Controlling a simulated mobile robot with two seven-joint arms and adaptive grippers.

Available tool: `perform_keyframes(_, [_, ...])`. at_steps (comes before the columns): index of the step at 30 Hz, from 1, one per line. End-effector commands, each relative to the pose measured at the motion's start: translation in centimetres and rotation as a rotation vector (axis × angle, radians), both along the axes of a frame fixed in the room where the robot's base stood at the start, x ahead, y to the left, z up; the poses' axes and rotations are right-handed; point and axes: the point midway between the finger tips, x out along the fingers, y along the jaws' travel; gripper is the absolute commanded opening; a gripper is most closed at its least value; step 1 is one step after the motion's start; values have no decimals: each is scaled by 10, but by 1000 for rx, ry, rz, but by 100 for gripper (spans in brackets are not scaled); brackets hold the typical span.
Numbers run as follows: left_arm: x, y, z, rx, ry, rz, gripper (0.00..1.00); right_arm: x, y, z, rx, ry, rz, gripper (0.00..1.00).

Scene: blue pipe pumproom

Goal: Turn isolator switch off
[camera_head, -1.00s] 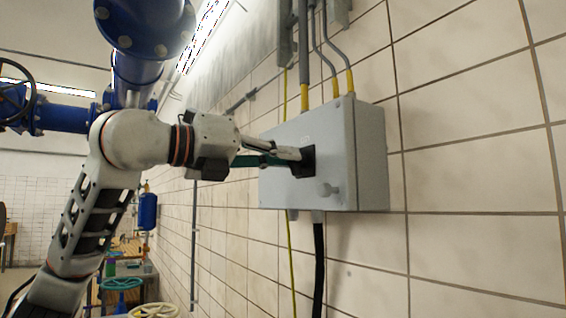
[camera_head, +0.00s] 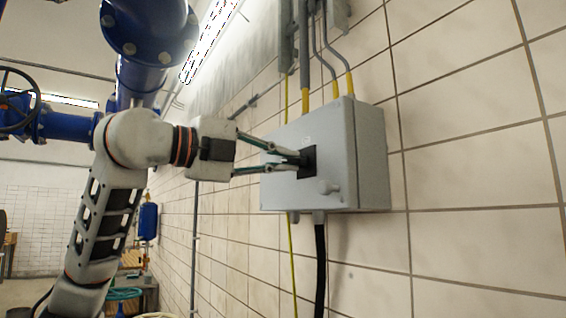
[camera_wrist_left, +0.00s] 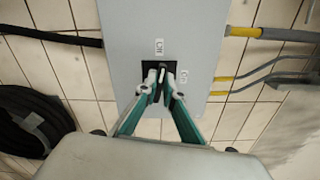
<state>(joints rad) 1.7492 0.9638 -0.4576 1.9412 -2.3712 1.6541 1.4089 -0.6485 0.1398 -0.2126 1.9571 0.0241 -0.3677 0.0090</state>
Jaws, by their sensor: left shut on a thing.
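The isolator switch is on the front of a grey wall box (camera_head: 342,184), which also shows in the left wrist view (camera_wrist_left: 120,30). The switch has a black plate (camera_head: 309,160), seen in the left wrist view (camera_wrist_left: 148,67) behind my fingertips. My left gripper (camera_head: 285,162) reaches in from the left, its two fingers one above the other at the plate. In the left wrist view my left gripper (camera_wrist_left: 160,80) is shut on the switch handle, which is mostly hidden between the fingertips. Small labels sit beside the plate. My right gripper is not in view.
Conduits with yellow ends (camera_head: 305,98) enter the box from above, and a black cable (camera_head: 319,265) leaves below. A large blue pipe (camera_head: 150,40) is near my arm. The tiled wall to the right is clear.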

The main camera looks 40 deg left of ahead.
Motion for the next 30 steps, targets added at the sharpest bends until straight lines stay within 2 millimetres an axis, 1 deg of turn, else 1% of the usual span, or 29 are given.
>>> perform_keyframes(9, [0,0,-1,-122,50,0,0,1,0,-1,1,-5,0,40])
perform_keyframes(26, [0,0,0,-151,60,1,0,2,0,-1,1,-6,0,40])
perform_keyframes(27, [0,0,0,-151,60,1,13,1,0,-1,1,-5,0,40])
perform_keyframes(28, [0,0,0,-150,60,1,21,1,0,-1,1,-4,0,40])
perform_keyframes(29, [0,0,0,-150,60,1,25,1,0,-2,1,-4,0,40])
perform_keyframes(30, [0,0,-1,-149,61,0,25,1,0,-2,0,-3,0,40])
